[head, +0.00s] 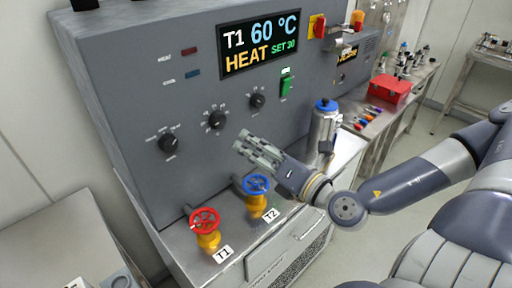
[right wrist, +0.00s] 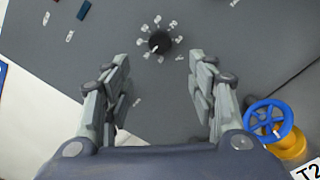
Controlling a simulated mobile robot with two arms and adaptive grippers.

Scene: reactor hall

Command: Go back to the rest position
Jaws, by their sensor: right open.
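My right gripper (head: 258,148) is open and empty in front of the grey control panel (head: 130,100). In the head view it is just above the blue valve wheel labelled T2 (head: 256,185). In the right wrist view its two fingers (right wrist: 160,95) stand wide apart. A black knob (right wrist: 159,42) on the panel shows beyond and between the fingertips, apart from them. The blue wheel (right wrist: 268,118) is right of the fingers in that view. My left gripper shows in neither view.
A red valve wheel (head: 204,221) labelled T1 stands at the panel's lower left. The display (head: 259,43) reads T1 60 °C, HEAT, SET 30. A silver canister (head: 323,130) with a blue cap stands just beyond my gripper. A red box (head: 390,88) sits on the side table.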

